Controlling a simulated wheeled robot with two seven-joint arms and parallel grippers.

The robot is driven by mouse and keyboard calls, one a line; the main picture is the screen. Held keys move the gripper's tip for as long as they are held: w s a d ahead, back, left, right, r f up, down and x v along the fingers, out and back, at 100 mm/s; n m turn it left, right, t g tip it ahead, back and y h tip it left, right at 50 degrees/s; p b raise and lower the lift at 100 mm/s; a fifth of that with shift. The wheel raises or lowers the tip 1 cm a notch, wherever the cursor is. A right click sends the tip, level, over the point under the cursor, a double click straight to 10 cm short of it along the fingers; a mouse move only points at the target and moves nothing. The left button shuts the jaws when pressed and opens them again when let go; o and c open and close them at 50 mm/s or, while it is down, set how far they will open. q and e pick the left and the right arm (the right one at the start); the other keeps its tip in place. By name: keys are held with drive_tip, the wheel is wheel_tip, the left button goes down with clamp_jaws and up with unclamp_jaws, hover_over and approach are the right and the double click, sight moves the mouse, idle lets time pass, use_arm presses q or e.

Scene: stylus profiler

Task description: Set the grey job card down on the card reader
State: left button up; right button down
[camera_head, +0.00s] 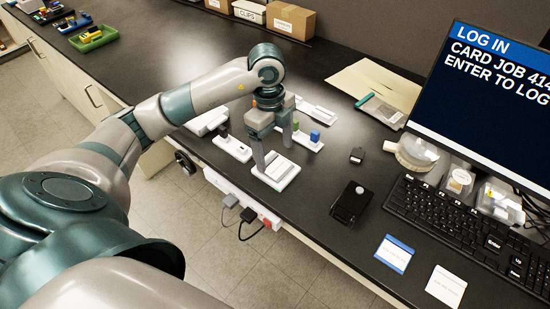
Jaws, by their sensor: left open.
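My left gripper (274,160) points down, open, over a white flat unit (284,181) near the front edge of the bench. A pale grey, flat piece (279,166) lies on this unit, between or just below the fingertips. It may be the grey job card on the card reader, but it is too small to be sure. I cannot tell whether the fingers touch it. A blue-and-white card (394,254) and a pale card (446,286) lie flat on the bench at the lower right, apart from the gripper. My right gripper is out of view.
White holders with a black piece (232,148) and a blue piece (315,135) stand close around the gripper. A black box (352,202) lies to the right. The keyboard (465,232) and monitor (497,90) fill the right side.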

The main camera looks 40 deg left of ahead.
sight(273, 164)
use_arm(q)
wheel_tip(273, 164, up, 9)
drive_tip(key=b, duration=0.1)
drive_tip(key=shift+a+f+b, duration=0.2)
drive_tip(key=shift+a+b, duration=0.15)
